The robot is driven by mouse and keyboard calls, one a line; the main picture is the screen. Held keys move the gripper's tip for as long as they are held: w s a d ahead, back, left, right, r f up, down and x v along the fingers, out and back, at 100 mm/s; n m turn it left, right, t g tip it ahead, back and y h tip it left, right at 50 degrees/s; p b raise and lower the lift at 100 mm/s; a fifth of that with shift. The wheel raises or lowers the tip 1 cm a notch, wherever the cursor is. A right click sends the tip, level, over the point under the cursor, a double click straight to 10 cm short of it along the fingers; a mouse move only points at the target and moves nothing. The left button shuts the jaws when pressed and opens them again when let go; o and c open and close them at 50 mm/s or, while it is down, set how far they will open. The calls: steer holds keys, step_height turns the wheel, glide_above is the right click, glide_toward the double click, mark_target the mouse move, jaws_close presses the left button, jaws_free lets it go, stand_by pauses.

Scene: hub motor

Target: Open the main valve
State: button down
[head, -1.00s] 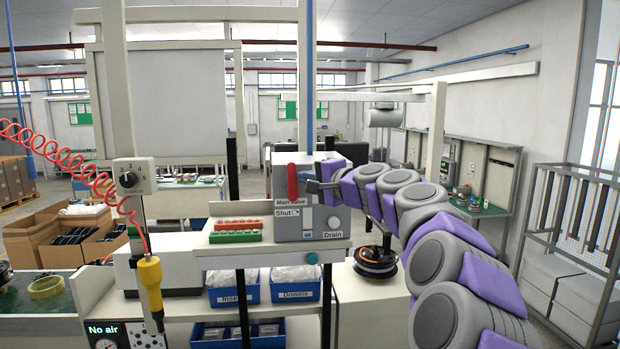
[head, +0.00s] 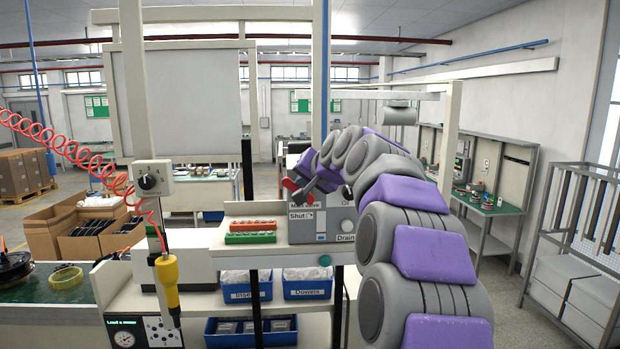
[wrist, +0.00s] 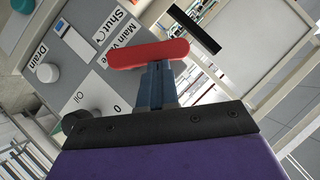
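The main valve has a red lever (head: 289,186) on top of a grey box (head: 325,228) on the bench. The lever is tilted over to the left in the head view, above the labels "Main valve" and "Shut". My gripper (head: 309,190) is at the lever, reaching in from the right. In the wrist view the red lever (wrist: 147,54) lies across the tips of my gripper's blue-grey fingers (wrist: 154,84). The fingers look together; I cannot tell whether they press on the lever. A small display (head: 125,323) at lower left reads "Load a motor".
The "Drain" knob (head: 347,226) and the "Oil" knob (wrist: 75,121) are on the same box, close to my arm. A yellow tool (head: 169,282) hangs on a red coiled hose at left. Blue bins (head: 307,288) stand under the bench top.

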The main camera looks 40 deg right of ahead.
mark_target(290, 188)
steer(key=n+g+h, duration=0.1)
steer(key=w+a+f+n+g+h, duration=0.1)
steer(key=a+n+h, duration=0.1)
steer(key=shift+w+a+f+n+g+b, duration=0.2)
steer(key=shift+w+f+n+g+b, duration=0.1)
steer(key=shift+w+f+g+b, duration=0.1)
steer(key=shift+a+f+n+h, duration=0.15)
steer(key=shift+n+h, duration=0.15)
steer(key=shift+h, duration=0.2)
steer(key=shift+a+f+g, duration=0.1)
steer(key=shift+g, duration=0.2)
steer(key=w+r+v, duration=0.1)
steer(key=r+v, duration=0.1)
steer(key=v, duration=1.1)
steer(key=shift+d+r, duration=0.15)
steer(key=shift+d, duration=0.15)
steer(key=shift+w+d, duration=0.15)
steer(key=shift+d, duration=0.25)
